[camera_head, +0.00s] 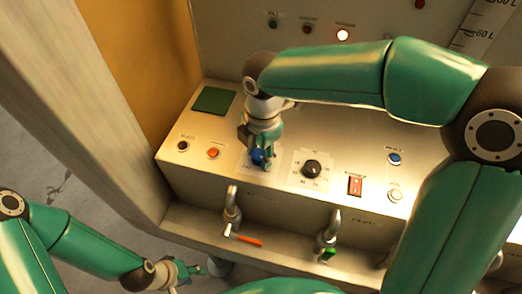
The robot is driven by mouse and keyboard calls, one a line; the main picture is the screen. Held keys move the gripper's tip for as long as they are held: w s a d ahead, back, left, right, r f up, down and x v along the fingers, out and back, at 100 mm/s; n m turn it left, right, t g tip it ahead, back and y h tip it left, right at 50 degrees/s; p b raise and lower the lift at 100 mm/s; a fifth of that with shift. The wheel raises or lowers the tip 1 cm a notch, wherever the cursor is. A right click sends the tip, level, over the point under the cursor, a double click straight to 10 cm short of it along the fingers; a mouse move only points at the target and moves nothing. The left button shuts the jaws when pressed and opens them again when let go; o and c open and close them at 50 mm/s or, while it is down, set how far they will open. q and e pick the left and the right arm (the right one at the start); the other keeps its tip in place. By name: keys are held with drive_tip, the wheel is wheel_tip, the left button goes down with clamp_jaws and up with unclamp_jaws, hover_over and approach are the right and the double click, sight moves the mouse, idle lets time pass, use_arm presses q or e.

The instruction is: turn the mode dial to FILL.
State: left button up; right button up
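A blue knob (258,157) sits on the light control panel (365,178), partly covered by my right gripper (264,159). It may be the mode dial, but its pointer and the lettering around it are hidden or too small to read. My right gripper points down with its fingers at the knob; I cannot tell whether they are closed on it. A black round dial (312,169) with a printed scale sits just to the right, untouched. My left gripper (197,270) is low at the left, in front of the panel and away from it; its opening is unclear.
A red rocker switch (355,186), an orange button (213,153), a black button (183,146), a blue button (394,159) and a white button (395,195) share the panel. Below are two taps (232,205), one with an orange handle (248,241), one green (328,254). A lit lamp (343,35) is behind.

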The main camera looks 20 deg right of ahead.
drive_tip(key=shift+c, duration=1.2)
drive_tip(key=shift+d, duration=0.15)
drive_tip(key=shift+c, duration=0.4)
drive_tip(key=shift+m, duration=0.3)
drive_tip(key=m, duration=0.5)
drive_tip(key=shift+a+f+b, duration=0.1)
drive_tip(key=shift+a+b, duration=0.1)
drive_tip(key=shift+b, duration=0.1)
drive_tip(key=m, duration=0.4)
drive_tip(key=shift+m+h, duration=0.4)
drive_tip(key=shift+m+b, duration=0.3)
drive_tip(key=shift+m, duration=1.4)
